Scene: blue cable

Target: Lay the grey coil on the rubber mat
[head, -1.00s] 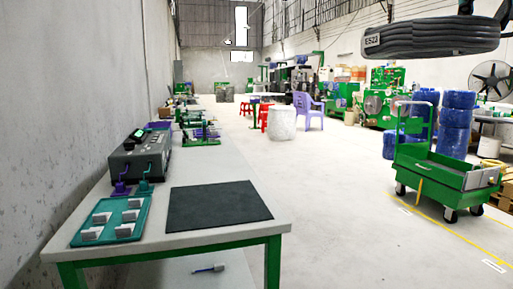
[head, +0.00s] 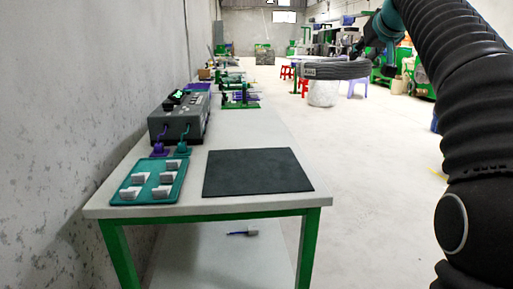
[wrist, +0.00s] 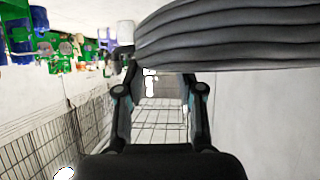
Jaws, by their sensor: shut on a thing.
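The grey coil (head: 335,70) hangs in the air, roughly level, to the right of the table and beyond the mat in the head view. A small light label shows on its side. My gripper (head: 360,50) is at the coil's right edge, small and partly lost against the background. In the wrist view the coil (wrist: 225,38) fills the upper right, and my gripper's two fingers (wrist: 158,82) reach up to its lower edge, shut on it. The black rubber mat (head: 257,172) lies flat and bare on the near part of the table.
The white table (head: 240,201) has green legs and runs along the left wall. A teal tray (head: 128,194) with several pale blocks and a dark grey device (head: 180,123) stand left of the mat. Open floor (head: 380,200) lies to the right.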

